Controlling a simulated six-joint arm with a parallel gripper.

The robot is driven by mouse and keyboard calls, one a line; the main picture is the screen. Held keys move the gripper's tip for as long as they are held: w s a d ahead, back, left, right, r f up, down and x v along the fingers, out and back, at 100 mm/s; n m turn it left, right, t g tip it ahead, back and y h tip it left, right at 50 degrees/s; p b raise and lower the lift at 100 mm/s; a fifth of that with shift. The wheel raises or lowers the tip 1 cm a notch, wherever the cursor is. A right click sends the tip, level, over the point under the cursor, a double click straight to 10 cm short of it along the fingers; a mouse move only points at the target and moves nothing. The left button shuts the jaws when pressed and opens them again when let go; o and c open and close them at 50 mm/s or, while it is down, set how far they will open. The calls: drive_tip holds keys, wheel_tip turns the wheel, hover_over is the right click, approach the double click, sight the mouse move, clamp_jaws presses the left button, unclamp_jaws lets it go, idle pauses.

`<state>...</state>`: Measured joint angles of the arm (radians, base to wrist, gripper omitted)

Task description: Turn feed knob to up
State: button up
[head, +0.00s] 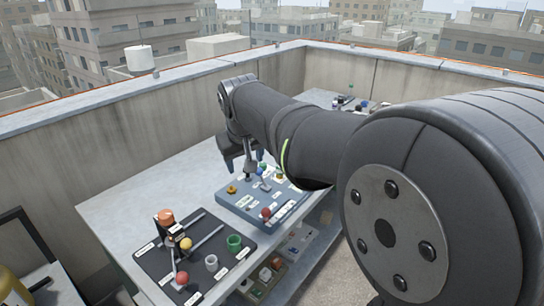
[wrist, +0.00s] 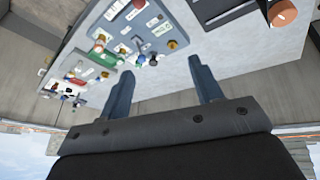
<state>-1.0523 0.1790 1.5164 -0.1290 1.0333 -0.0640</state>
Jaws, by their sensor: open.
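A blue-grey control panel (head: 238,204) lies on the table below my gripper (head: 246,170) in the head view. It carries an orange knob (head: 232,189), a red ball knob (head: 266,213) and several blue, green and yellow controls, partly hidden by my arm. The panel (wrist: 122,32) also shows in the wrist view, with the orange knob (wrist: 172,44) at one corner. The labels are too small to read, so I cannot tell which knob is the feed knob or where it points. My gripper (wrist: 160,67) is open and empty, its fingers apart, touching no control that I can see.
Bare grey table (head: 150,195) shows left of the panel. A concrete parapet (head: 100,140) stands behind, and a lower shelf holds boxes.

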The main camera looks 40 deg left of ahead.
drive_tip(key=shift+w+d+f+m, duration=0.15)
drive_tip(key=shift+w+d+m, duration=0.05)
drive_tip(key=shift+w+d, duration=0.5)
drive_tip(key=shift+w+d+f+m, duration=0.1)
drive_tip(key=shift+w+d+m, duration=0.1)
drive_tip(key=shift+w+d, duration=0.45)
drive_tip(key=shift+a, duration=0.1)
drive_tip(key=m+g+y, duration=0.9)
drive_tip(key=m+g, duration=0.7)
drive_tip(key=m, duration=0.6)
approach(164, 213)
drive_tip(key=shift+y, duration=0.3)
drive_tip(key=x, duration=0.3)
drive_tip(key=f+x, duration=0.1)
drive_tip(key=x, duration=0.6)
drive_tip(key=shift+s+f, duration=0.1)
drive_tip(key=shift+f, duration=0.05)
drive_tip(key=shift+c, duration=0.2)
